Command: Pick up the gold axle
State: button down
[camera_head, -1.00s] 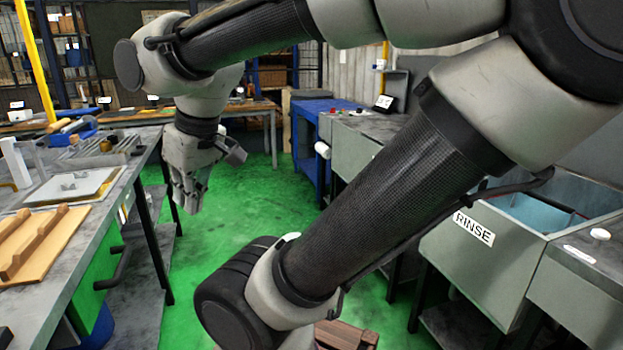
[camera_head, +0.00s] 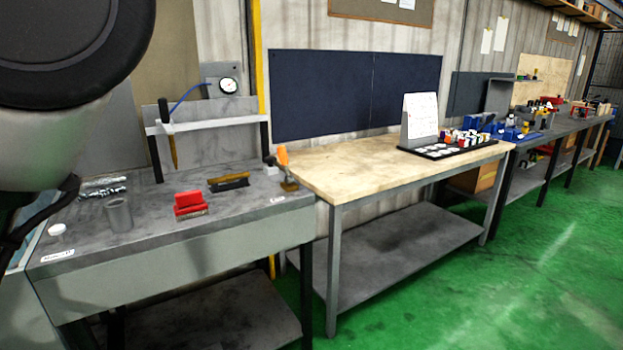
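I cannot pick out a gold axle with certainty in this view. A thin gold-brown pointed rod (camera_head: 172,148) stands upright or hangs by the white bar at the back of the grey bench. A dark and brass-coloured piece (camera_head: 229,182) lies on that bench, and an orange-handled item (camera_head: 284,166) stands at its right end. Both are too small to tell more. My gripper is out of view; only a part of my arm fills the upper left.
The grey bench (camera_head: 160,245) also carries a red block (camera_head: 190,204) and a grey cup (camera_head: 118,214). A wood-topped table (camera_head: 340,168) with a dark tray (camera_head: 455,147) adjoins it. A longer, cluttered bench (camera_head: 570,126) runs further right. Green floor (camera_head: 480,290) is clear at the lower right.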

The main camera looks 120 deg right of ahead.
aim_at(230, 178)
jog(key=z, duration=3.7)
jog(key=i+l+u, duration=0.15)
jog(key=u, duration=0.2)
jog(key=i+l+u, duration=0.6)
jog(key=u, duration=0.15)
